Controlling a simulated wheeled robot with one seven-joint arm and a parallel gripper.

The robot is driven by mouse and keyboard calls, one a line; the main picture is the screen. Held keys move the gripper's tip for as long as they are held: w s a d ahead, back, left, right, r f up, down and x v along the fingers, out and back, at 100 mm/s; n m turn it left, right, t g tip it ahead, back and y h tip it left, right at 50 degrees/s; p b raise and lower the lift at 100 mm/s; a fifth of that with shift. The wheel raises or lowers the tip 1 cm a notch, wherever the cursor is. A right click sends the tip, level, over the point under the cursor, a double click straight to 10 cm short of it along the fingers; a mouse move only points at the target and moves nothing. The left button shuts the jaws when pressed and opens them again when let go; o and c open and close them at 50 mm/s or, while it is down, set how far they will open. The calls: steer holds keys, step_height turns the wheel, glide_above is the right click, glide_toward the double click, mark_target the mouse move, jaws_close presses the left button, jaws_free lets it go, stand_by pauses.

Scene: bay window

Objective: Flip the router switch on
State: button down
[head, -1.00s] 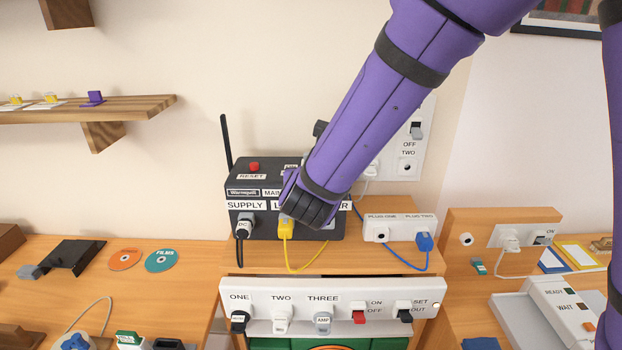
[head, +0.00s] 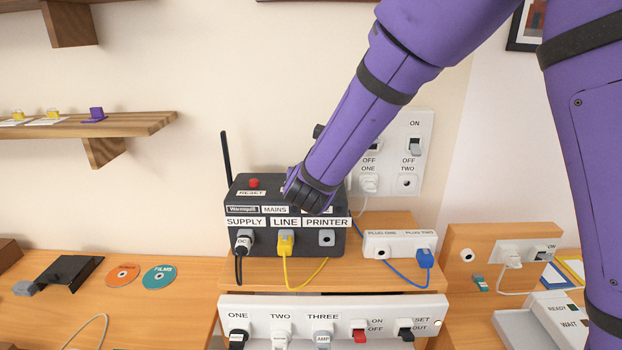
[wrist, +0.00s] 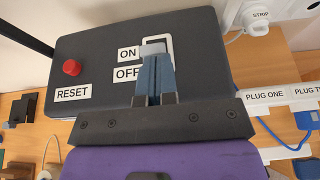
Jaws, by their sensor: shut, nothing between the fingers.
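The router (head: 260,213) is a dark box on the wooden shelf, with SUPPLY, LINE and PRINTER labels on its front. A red reset button (head: 254,183) is on its top left; it also shows in the wrist view (wrist: 72,68). In the wrist view the router switch (wrist: 153,47) sits in a white frame beside the ON and OFF labels. My gripper (wrist: 154,62) is shut and empty, its blue-grey fingertips over the lower part of the switch, hiding some of it. I cannot tell whether they touch. In the head view my arm (head: 318,190) covers the switch.
A black antenna (head: 226,158) stands at the router's left. A yellow cable (head: 287,262) hangs from LINE. A white plug strip (head: 400,244) with a blue plug stands to the right. A wall plate (head: 422,150) with switches is behind my arm. A white panel (head: 262,304) is below.

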steer(key=shift+w+r+g, duration=0.35)
steer(key=shift+g, duration=0.4)
steer(key=shift+w+r+g, duration=0.3)
steer(key=shift+g, duration=0.45)
steer(key=shift+w+r+g, duration=0.15)
steer(key=shift+w+g, duration=0.15)
steer(key=shift+g, duration=0.3)
steer(key=shift+w+r, duration=0.1)
steer(key=shift+w, duration=0.2)
steer(key=shift+w+d+r, duration=0.1)
steer(key=shift+w+r, duration=0.05)
steer(key=shift+w, duration=0.35)
steer(key=shift+w+r, duration=0.15)
steer(key=shift+w, duration=0.3)
steer(key=shift+r, duration=0.15)
steer(key=shift+r, duration=0.65)
